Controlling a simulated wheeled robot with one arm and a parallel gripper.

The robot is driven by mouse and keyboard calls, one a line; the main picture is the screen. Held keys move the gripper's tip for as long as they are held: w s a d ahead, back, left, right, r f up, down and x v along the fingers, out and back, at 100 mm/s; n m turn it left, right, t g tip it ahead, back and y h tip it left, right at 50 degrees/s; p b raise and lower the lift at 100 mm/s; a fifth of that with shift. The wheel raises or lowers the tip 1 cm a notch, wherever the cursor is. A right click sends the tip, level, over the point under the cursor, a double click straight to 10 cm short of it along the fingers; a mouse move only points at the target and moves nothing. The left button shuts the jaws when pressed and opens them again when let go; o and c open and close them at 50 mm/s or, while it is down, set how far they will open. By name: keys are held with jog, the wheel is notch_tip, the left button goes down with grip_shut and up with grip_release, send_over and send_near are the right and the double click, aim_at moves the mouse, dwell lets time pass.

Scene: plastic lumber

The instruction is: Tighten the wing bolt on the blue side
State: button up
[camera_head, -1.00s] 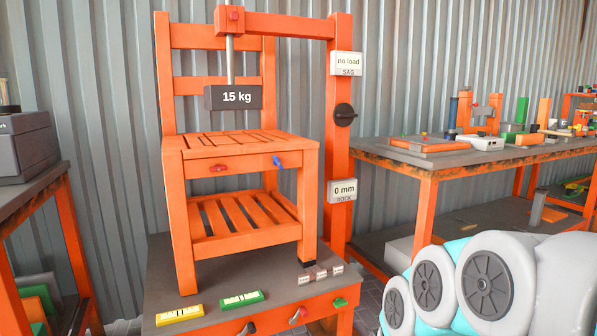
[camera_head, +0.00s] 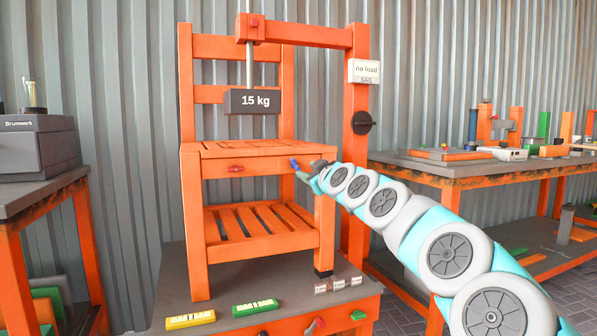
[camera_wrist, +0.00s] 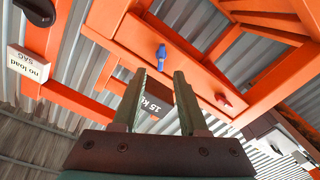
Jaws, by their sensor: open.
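The blue wing bolt (camera_head: 295,164) sits at the right end of the orange chair's front rail, and a red wing bolt (camera_head: 236,168) sits further left on it. In the wrist view, which is roughly upside down, the blue wing bolt (camera_wrist: 161,57) appears just beyond and between my fingertips, not touched. The red wing bolt (camera_wrist: 223,99) is to the right. My gripper (camera_wrist: 159,78) is open and empty. In the head view my gripper (camera_head: 312,168) is close to the chair's right front corner, its fingers partly hidden.
The orange chair (camera_head: 245,150) stands on a grey-topped bench (camera_head: 225,292) under a 15 kg weight (camera_head: 253,101). A sign (camera_head: 366,71) reads "no load, SAG". A black knob (camera_head: 362,123) is on the right post. Yellow (camera_head: 190,320) and green (camera_head: 255,308) levels lie in front.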

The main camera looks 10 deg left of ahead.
aim_at(297, 166)
jog(key=shift+x, duration=2.95)
jog(key=shift+w+a, duration=0.5)
jog(key=shift+w, duration=0.05)
grip_shut()
